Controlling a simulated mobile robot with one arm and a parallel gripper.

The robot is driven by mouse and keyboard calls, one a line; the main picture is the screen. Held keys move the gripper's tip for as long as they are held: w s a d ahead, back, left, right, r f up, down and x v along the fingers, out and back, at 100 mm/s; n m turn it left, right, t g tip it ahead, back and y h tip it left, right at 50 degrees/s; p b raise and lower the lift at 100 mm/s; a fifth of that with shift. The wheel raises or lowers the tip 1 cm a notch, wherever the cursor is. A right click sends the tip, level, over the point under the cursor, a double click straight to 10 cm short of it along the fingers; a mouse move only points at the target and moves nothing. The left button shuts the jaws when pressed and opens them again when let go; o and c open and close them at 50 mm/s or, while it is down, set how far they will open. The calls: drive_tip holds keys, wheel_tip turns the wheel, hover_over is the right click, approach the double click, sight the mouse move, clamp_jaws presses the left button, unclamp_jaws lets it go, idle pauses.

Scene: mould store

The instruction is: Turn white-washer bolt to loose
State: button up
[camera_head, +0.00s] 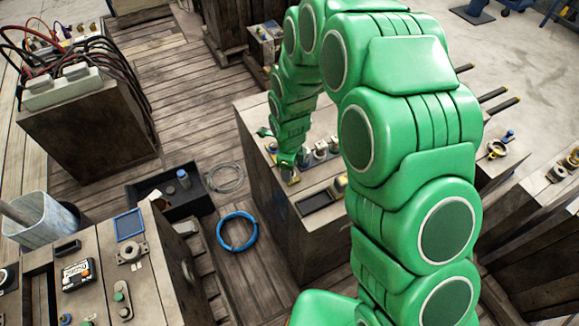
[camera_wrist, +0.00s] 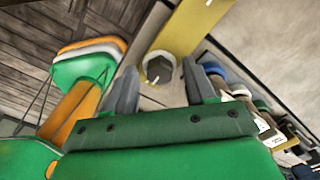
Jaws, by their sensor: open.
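A grey bolt (camera_wrist: 160,68) with a pale, whitish ring at its base stands on a yellow strip (camera_wrist: 196,25) in the wrist view. My gripper (camera_wrist: 158,76) is open, with one grey finger on each side of the bolt's head and gaps showing. I cannot tell how far down the fingers reach. In the head view my gripper (camera_head: 288,172) is low over the left edge of the wooden cabinet's top, and hides the bolt there.
A blue-ringed part (camera_wrist: 212,69) and a white-ringed part (camera_wrist: 240,93) stand close to the right finger. An orange, white and green object (camera_wrist: 88,62) is near the left finger. The wooden cabinet (camera_head: 310,240) also bears a dark tray (camera_head: 318,200).

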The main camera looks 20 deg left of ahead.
clamp_jaws()
